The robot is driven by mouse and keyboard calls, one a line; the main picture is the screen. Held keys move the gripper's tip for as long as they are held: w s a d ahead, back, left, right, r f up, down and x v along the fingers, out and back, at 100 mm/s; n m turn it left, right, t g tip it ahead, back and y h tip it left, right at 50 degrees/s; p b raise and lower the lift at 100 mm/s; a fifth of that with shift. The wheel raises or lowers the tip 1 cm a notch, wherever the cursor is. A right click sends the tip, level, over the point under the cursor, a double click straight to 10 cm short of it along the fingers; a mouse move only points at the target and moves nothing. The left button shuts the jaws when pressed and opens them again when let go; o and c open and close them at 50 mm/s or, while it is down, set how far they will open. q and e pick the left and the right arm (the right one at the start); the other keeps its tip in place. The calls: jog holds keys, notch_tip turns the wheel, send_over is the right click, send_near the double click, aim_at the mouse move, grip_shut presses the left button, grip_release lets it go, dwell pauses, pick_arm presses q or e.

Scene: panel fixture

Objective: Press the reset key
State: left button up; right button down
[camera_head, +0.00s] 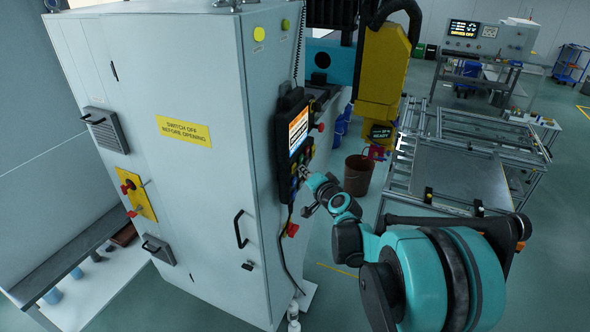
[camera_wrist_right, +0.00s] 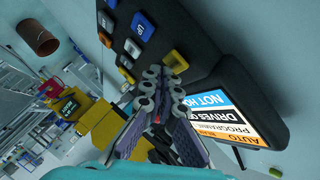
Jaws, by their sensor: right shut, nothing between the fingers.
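The dark control panel (camera_head: 283,148) is mounted on the right side of the grey cabinet, with a lit screen (camera_head: 299,130) above its keys. I cannot read which is the reset key. My right gripper (camera_head: 303,172) is shut and empty at the lower keys; in the wrist view its fingertips (camera_wrist_right: 164,76) lie close to the yellow key. Contact cannot be told. My left gripper is out of view.
The grey cabinet (camera_head: 205,190) has a black handle (camera_head: 240,229) and a yellow warning label (camera_head: 184,131). A red knob (camera_head: 320,127) projects beside the screen. A brown bin (camera_head: 358,174) and a metal frame table (camera_head: 460,175) stand to the right. A cable hangs below the panel.

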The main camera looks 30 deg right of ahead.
jog(key=shift+s+d, duration=0.15)
jog(key=shift+s, duration=0.1)
jog(key=s+d, duration=0.3)
jog(key=shift+s+d, duration=0.15)
jog(key=shift+s, duration=0.25)
dwell(0.8)
jog(key=s+a+f+n+g+y+b, duration=0.2)
jog(key=s+a+f+n+b, duration=0.3)
jog(key=a, duration=0.4)
jog(key=s+a+f+n+g+y+b, duration=0.1)
jog(key=s+a+f+n+g+b, duration=0.1)
jog(key=s+a+f+b, duration=0.55)
jog(key=s+a+f+n+g+h+b, duration=0.1)
jog(key=s+a+f+n+g+b, duration=0.1)
jog(key=s+f, duration=0.5)
jog(key=s+a+f+n+g+h+b, duration=0.1)
jog(key=s+a+f+n+g+b, duration=0.1)
jog(key=s+f, duration=0.5)
jog(key=shift+a+n+b, duration=0.7)
jog(key=shift+a+b, duration=0.2)
jog(key=shift+b, duration=0.3)
